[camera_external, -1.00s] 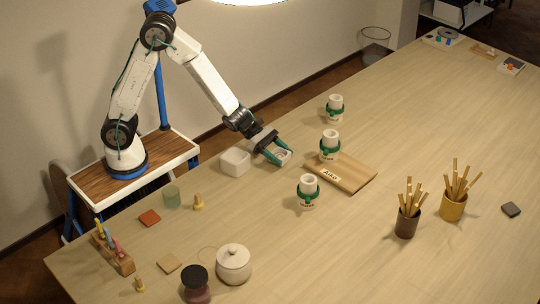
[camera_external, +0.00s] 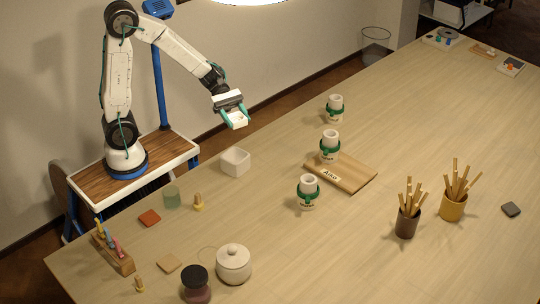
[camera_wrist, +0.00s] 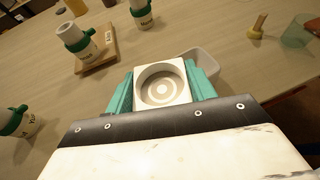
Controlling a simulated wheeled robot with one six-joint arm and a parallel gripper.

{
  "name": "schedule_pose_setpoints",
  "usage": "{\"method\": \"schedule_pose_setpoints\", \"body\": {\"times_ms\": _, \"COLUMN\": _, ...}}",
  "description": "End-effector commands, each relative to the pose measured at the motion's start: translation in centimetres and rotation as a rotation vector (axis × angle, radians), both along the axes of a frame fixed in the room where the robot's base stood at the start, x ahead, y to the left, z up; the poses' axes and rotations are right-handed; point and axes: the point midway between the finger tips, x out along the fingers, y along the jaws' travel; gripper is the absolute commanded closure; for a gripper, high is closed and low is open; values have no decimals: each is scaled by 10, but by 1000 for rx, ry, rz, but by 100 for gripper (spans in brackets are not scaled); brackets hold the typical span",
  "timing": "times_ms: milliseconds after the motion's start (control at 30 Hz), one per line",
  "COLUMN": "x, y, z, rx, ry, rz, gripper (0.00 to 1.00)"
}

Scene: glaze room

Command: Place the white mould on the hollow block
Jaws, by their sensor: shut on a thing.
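The white mould (camera_external: 238,121) is a small square block. In the wrist view the mould (camera_wrist: 178,70) shows a round recess with rings in its face. My gripper (camera_external: 234,116) is shut on it, with the green fingers on two opposite sides, and holds it in the air well above the table. The hollow block (camera_external: 235,165), white and open-topped, stands on the table below the gripper in the external view. In the wrist view the hollow block (camera_wrist: 207,62) shows beyond the mould, partly hidden by the mould and a finger.
Several white cups with green bands stand to the right, one (camera_external: 329,146) on a wooden board (camera_external: 352,178). A green glass (camera_external: 171,197) and a wooden peg (camera_external: 198,203) stand in front of the block.

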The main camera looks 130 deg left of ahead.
Motion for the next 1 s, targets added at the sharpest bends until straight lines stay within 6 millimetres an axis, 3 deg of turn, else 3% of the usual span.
{"method": "schedule_pose_setpoints", "body": {"times_ms": 33, "x": -16, "y": -19, "z": -2, "rx": 0, "ry": 0, "rz": -77, "gripper": 69}}
{"method": "schedule_pose_setpoints", "body": {"times_ms": 200, "x": -55, "y": -81, "z": -8, "rx": 0, "ry": -1, "rz": -334, "gripper": 69}}
{"method": "schedule_pose_setpoints", "body": {"times_ms": 333, "x": -73, "y": -110, "z": -10, "rx": 1, "ry": -1, "rz": -467, "gripper": 69}}
{"method": "schedule_pose_setpoints", "body": {"times_ms": 467, "x": -79, "y": -122, "z": -9, "rx": 3, "ry": -1, "rz": -537, "gripper": 69}}
{"method": "schedule_pose_setpoints", "body": {"times_ms": 567, "x": -66, "y": -121, "z": -8, "rx": 3, "ry": -1, "rz": -551, "gripper": 69}}
{"method": "schedule_pose_setpoints", "body": {"times_ms": 1000, "x": 40, "y": -88, "z": -18, "rx": 2, "ry": -1, "rz": -547, "gripper": 69}}
